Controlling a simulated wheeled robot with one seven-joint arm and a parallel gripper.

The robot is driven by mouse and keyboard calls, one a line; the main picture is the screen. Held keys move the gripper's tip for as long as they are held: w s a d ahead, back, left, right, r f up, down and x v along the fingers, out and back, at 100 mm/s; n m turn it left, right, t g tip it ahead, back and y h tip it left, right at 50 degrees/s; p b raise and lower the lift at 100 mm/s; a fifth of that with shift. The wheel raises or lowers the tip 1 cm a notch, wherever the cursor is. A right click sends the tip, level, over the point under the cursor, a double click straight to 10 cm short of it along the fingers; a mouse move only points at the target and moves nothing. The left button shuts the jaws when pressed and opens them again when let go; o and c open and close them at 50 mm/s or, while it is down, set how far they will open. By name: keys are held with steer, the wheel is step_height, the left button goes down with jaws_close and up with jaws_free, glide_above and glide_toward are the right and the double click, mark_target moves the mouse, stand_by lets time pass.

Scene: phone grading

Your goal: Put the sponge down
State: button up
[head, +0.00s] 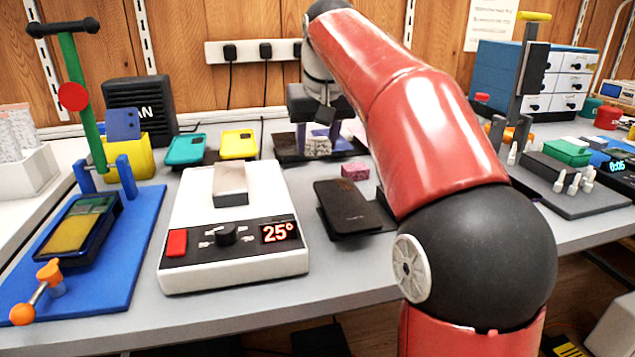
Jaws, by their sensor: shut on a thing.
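My gripper (318,137) is at the back middle of the bench, pointing down, with its purple fingers partly in view. It is shut on a pale grey speckled block (317,149), which looks like the sponge. The block is just above or touching a dark flat tray (288,150); I cannot tell which. A pink speckled block (355,171), also sponge-like, lies on the grey bench in front and to the right, apart from my gripper.
A black phone (345,207) rests on a dark stand in front. A white heating plate (235,193) showing 25° stands to the left. My red arm covers the bench right of centre.

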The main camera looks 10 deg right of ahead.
steer(key=shift+f+b, duration=0.8)
steer(key=shift+f, duration=2.2)
steer(key=shift+f, duration=0.1)
steer(key=shift+f, duration=0.15)
steer(key=o, duration=0.9)
steer(key=p+v, duration=0.3)
steer(key=v, duration=0.9)
steer(key=shift+r, duration=0.3)
